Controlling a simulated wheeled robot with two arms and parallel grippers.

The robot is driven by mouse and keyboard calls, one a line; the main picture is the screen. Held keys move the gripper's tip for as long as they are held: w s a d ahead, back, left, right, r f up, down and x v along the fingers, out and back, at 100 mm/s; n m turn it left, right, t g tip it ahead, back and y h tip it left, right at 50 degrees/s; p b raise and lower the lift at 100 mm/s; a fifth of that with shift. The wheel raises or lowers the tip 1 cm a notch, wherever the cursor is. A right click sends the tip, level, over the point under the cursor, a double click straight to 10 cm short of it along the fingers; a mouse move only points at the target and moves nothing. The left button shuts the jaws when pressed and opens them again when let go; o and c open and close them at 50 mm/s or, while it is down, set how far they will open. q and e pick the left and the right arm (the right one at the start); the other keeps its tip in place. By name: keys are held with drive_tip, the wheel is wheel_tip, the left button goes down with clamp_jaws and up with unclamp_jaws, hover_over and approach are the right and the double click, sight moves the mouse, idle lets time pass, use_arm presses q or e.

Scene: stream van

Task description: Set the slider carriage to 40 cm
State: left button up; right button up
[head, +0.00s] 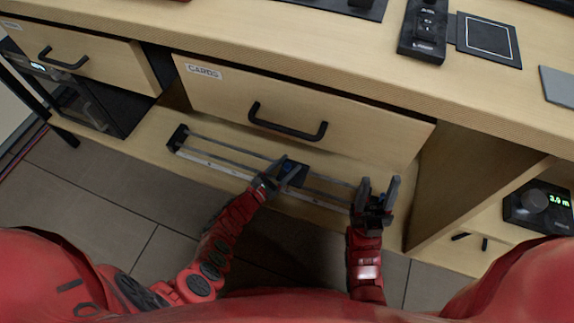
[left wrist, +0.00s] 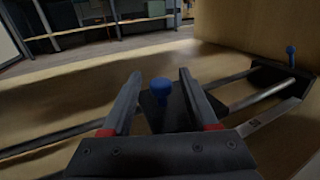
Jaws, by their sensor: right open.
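The slider is a pair of metal rails (head: 222,152) on the low shelf under the drawer, with a black end block (head: 177,138) at its left. The black carriage (left wrist: 180,112) sits partway along the rails; it has a blue knob (left wrist: 162,90). My left gripper (head: 287,170) is at the carriage, its fingers open on either side of the knob, with visible gaps. My right gripper (head: 377,190) is open near the right end of the rails and hides that end.
A closed drawer (head: 300,110) labelled CARDS, with a black handle (head: 287,122), hangs above the slider. A wooden side panel (head: 470,170) stands at the right. A dial unit (head: 540,205) is beyond it. The shelf left of the carriage is clear.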

use_arm(q)
drive_tip(key=shift+s+a+r+p, duration=0.15)
drive_tip(key=shift+s+a+p, duration=0.15)
drive_tip(key=shift+a+p, duration=0.1)
drive_tip(key=p+v, duration=0.4)
drive_tip(key=v, duration=1.2)
drive_tip(key=shift+s+p, duration=0.2)
drive_tip(key=shift+p, duration=0.15)
drive_tip(key=shift+a, duration=0.15)
